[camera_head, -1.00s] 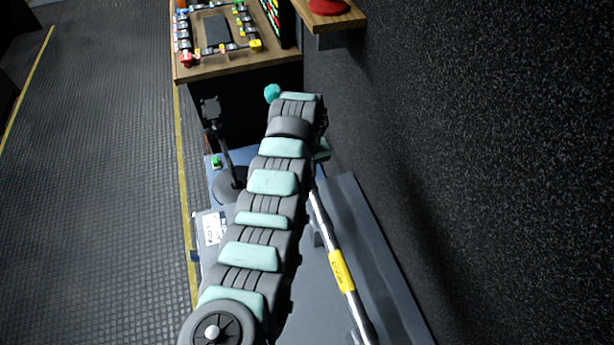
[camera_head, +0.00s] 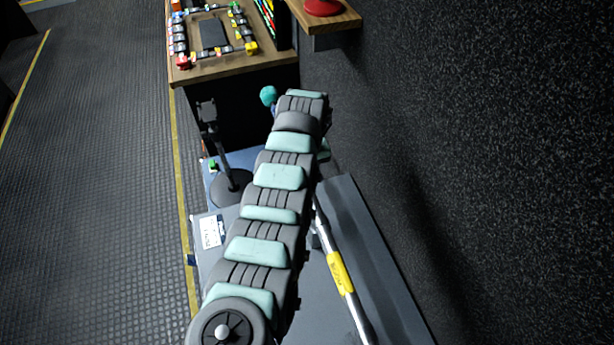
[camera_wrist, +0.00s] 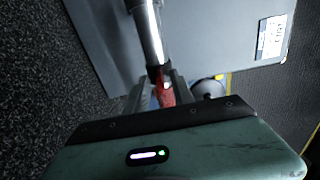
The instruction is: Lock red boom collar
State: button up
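The boom pole, a silver tube, shows in the wrist view (camera_wrist: 150,35), coming down from the top edge. In the head view the boom pole (camera_head: 353,305) lies along the grey bench and carries a yellow label. The red collar (camera_wrist: 165,96) is on the pole in the wrist view. My gripper (camera_wrist: 160,82) has its two grey fingers on either side of the pole at the red collar. Dim light hides whether both fingers touch it. In the head view my arm hides the gripper and the collar.
A grey bench (camera_head: 385,275) runs beside the dark textured wall on the right. A black stand (camera_head: 232,185) is left of my arm. A wooden-topped table (camera_head: 235,65) with small coloured parts is beyond, near a wall shelf with a red object (camera_head: 323,6). The left floor is clear.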

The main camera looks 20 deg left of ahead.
notch_tip(320, 180, up, 11)
dwell(0.5)
jog(key=shift+f, duration=0.1)
dwell(0.3)
